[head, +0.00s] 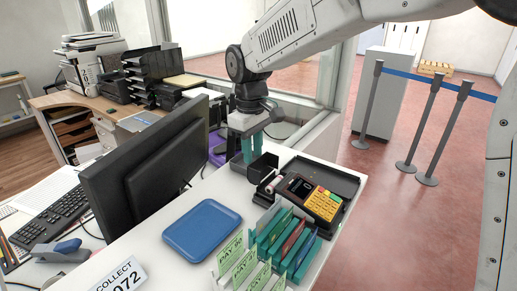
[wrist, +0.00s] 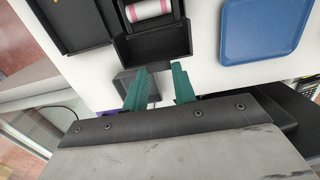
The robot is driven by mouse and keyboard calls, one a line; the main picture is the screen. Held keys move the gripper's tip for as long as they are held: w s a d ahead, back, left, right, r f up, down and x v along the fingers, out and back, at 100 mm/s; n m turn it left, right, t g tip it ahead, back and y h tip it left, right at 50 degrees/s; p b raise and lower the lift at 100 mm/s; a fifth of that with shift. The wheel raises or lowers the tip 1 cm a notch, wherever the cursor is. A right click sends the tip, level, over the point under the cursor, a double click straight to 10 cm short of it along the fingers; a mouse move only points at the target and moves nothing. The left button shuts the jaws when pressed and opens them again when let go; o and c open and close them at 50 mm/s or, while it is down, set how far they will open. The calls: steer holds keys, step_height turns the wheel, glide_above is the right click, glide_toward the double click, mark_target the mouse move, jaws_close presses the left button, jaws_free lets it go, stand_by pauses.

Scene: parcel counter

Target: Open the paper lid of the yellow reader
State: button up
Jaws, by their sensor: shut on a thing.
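The yellow reader (head: 322,204), dark with a yellow keypad, sits on a black tray on the white counter. At its left end the black paper lid (head: 263,164) stands raised, and a white paper roll (head: 270,184) shows in the open bay. In the wrist view the roll, white with pink ends (wrist: 148,9), lies beyond the lid (wrist: 153,47).
A blue tray (head: 202,229) lies on the counter in front, clear of my gripper. A card rack (head: 287,243) and green pay slips (head: 243,265) stand before the reader. A monitor (head: 150,165) stands at the left. Glass panels stand behind.

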steer(key=shift+w+a+f, duration=0.3)
steer(key=shift+a+f, duration=0.05)
steer(key=shift+a, duration=0.05)
steer(key=shift+f, duration=0.1)
stand_by(1.0)
steer(key=o, duration=1)
step_height(320, 180, up, 8)
steer(key=shift+w+a, duration=0.2)
steer(key=shift+a, duration=0.1)
